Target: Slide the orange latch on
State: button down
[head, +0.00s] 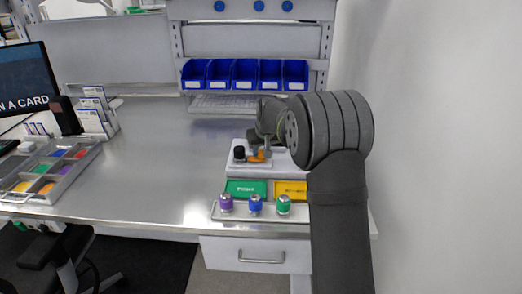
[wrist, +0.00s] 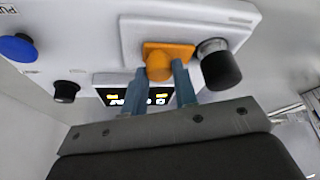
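The orange latch (wrist: 165,58) is a flat orange plate with a round knob, set on a pale panel (wrist: 130,35). In the wrist view my gripper (wrist: 160,78) has its two blue-grey fingers on either side of the knob. The fingers are apart, but I cannot tell whether they press on it. In the head view the latch (head: 257,156) shows as a small orange shape on the pale panel at the back right of the bench, with my gripper (head: 264,148) over it and partly hiding it. A black round knob (wrist: 219,64) stands just right of the latch in the wrist view.
A dark display (wrist: 135,98) lies behind my fingers. A blue button (wrist: 18,47) and a small black knob (wrist: 65,91) are at the left. In front of the panel are a green tray (head: 246,188), a yellow tray (head: 290,188) and capped pegs (head: 255,204). The bench's middle is clear.

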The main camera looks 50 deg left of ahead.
jog(key=shift+s+a, duration=0.65)
jog(key=shift+s, duration=0.05)
jog(key=c, duration=1.1)
grip_release()
jog(key=shift+c, duration=0.2)
